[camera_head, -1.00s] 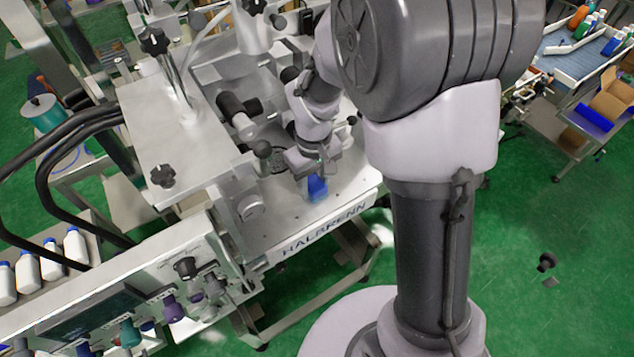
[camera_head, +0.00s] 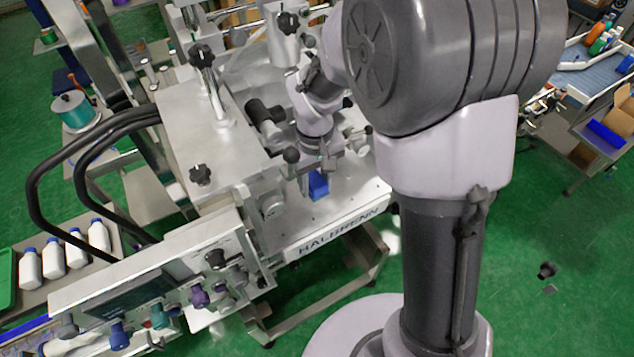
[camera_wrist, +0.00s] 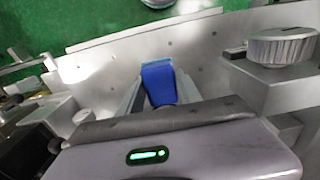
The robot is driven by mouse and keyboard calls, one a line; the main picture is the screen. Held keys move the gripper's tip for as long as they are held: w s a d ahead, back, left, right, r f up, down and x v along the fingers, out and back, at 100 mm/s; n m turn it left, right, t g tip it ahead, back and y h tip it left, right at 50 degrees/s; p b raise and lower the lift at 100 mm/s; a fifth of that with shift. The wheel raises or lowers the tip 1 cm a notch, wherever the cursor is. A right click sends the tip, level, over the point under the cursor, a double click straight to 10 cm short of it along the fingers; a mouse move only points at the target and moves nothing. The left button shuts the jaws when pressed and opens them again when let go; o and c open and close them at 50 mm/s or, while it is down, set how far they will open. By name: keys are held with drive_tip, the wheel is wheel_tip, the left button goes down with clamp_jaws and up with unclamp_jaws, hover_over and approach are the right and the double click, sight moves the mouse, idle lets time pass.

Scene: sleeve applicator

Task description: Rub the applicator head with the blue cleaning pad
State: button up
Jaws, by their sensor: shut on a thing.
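The blue cleaning pad (camera_head: 318,186) is a small blue block at my gripper's tip, over the machine's metal plate (camera_head: 345,205). In the wrist view the blue pad (camera_wrist: 158,84) sits between the two grey fingers. My gripper (camera_head: 317,168) is shut on it and points down at the plate. In the wrist view my gripper (camera_wrist: 160,92) shows from behind. I cannot tell whether the pad touches the plate. I cannot tell for sure which part of the machine is the applicator head; my arm hides some of it.
A ribbed round knob (camera_wrist: 283,46) stands right of my gripper in the wrist view. A black-ended cylinder (camera_head: 265,115) and a black ball knob (camera_head: 291,155) are close to my wrist. White bottles (camera_head: 65,252) stand at left.

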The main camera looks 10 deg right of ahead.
drive_tip(key=shift+r+p, duration=0.9)
drive_tip(key=shift+r, duration=0.5)
